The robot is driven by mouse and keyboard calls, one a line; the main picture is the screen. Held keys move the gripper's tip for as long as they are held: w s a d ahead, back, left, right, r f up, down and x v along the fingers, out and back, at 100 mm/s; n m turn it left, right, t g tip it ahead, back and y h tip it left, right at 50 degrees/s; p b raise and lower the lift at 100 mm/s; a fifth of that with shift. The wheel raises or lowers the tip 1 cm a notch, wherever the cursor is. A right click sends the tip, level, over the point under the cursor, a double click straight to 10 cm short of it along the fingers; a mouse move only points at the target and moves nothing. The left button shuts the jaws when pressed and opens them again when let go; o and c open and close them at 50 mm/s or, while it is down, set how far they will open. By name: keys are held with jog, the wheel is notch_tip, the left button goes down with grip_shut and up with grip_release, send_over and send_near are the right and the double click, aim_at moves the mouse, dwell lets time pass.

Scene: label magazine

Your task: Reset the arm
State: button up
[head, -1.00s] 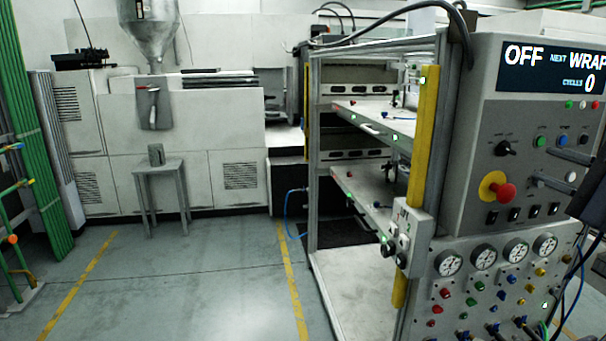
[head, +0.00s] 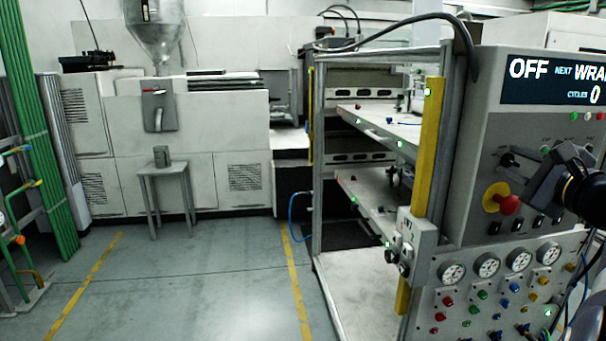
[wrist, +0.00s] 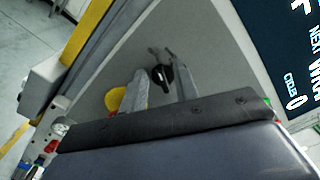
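My gripper (head: 514,172) is in front of the grey control cabinet (head: 476,130) at the right of the head view. The wrist view shows its two fingers (wrist: 155,68) apart, one on each side of a black selector knob (wrist: 162,78). I cannot tell if they touch it. The knob also shows in the head view (head: 508,159), beside the fingers. The display (head: 548,80) reads OFF, NEXT WRAP, with the last word cut off, and CYCLES 0.
A red stop button (head: 509,205) on a yellow base sits just below my gripper. A yellow post (head: 428,150) and an open shelf frame (head: 317,200) stand left of the cabinet. Gauges (head: 487,265) and coloured knobs fill the lower panel.

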jog(key=m+p, duration=0.4)
jog(key=p, duration=0.1)
jog(key=shift+d+r, duration=0.15)
jog(key=shift+r, duration=0.25)
jog(key=m+p, duration=0.3)
jog(key=p, duration=0.2)
jog(key=shift+d+r+m, duration=0.1)
jog(key=shift+d+m, duration=0.05)
jog(key=shift+m, duration=0.25)
jog(key=s+b, duration=0.2)
jog(key=s, duration=0.8)
jog(key=shift+s+d+f, duration=0.25)
jog(key=shift+s+d, duration=0.15)
